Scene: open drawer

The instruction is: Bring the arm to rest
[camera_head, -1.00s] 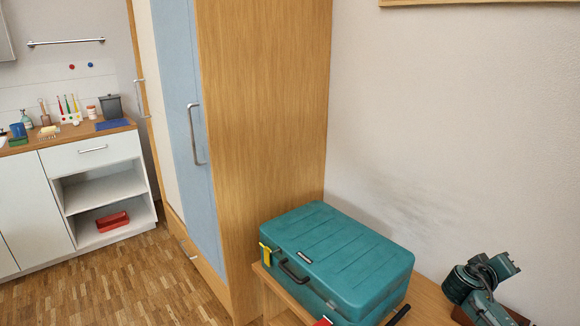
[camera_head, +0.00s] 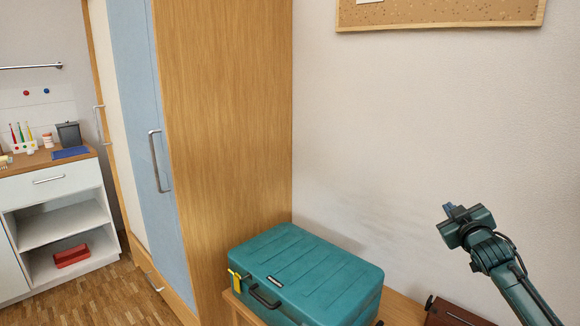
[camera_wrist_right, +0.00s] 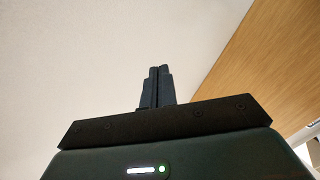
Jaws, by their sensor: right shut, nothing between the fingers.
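My right gripper (camera_head: 449,210) is raised in front of the bare wall at the right of the head view, above the wooden surface. Its fingers are together and hold nothing. In the right wrist view the two dark fingers (camera_wrist_right: 157,86) are closed side by side against a pale background, with wood at the right. My left gripper is in neither view.
A teal case (camera_head: 310,275) lies on a wooden surface (camera_head: 402,310) left of my right arm. A tall wardrobe (camera_head: 225,120) and a white cabinet (camera_head: 55,200) stand further left. The wall around the gripper is clear.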

